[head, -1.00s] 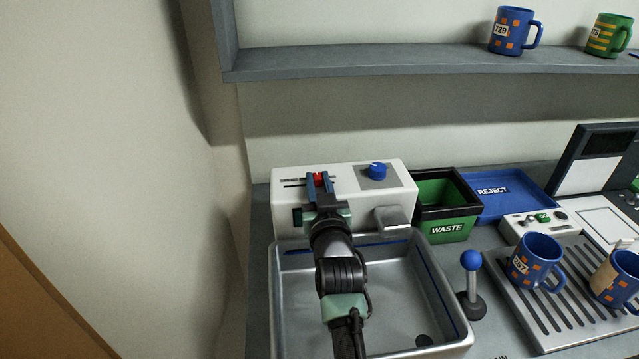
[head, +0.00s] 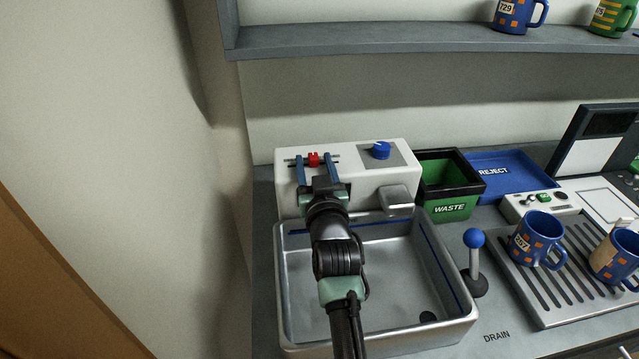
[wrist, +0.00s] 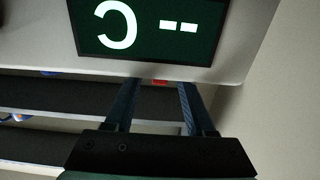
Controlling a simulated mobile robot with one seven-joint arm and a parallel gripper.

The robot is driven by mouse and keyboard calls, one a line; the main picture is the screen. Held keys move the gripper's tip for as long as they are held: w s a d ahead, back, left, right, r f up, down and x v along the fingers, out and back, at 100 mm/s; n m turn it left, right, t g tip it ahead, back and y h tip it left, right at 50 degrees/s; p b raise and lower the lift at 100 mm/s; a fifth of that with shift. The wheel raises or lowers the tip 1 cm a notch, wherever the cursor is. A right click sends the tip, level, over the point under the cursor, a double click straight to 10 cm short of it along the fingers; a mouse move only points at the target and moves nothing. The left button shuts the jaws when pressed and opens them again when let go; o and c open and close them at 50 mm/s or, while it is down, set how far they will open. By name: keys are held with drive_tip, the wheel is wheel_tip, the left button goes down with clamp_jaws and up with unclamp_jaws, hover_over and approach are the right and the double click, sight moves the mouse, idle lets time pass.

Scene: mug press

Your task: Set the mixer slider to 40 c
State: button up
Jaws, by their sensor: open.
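The mixer is a white box (head: 350,162) at the back of the sink. Its red slider (head: 314,159) sits on a dark horizontal track on the box's top. My gripper (head: 314,158) is open, its two blue fingers spread on either side of the red slider with gaps showing. In the wrist view, the slider (wrist: 160,83) shows as a small red piece between the fingers (wrist: 158,90). A dark display (wrist: 150,28) there shows a "C" and dashes, seen upside down. Any scale marks along the track cannot be read.
A blue knob (head: 381,150) is on the right of the box, above a grey spout (head: 398,198) over the sink (head: 455,318). A green WASTE bin (head: 449,207), blue REJECT tray (head: 510,172) and blue-topped lever (head: 474,240) stand to the right. A shelf (head: 420,40) hangs above.

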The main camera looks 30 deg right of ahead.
drive_tip(key=b+v, duration=0.1)
drive_tip(key=v, duration=1.1)
drive_tip(key=shift+s, duration=0.2)
drive_tip(key=shift+a, duration=0.1)
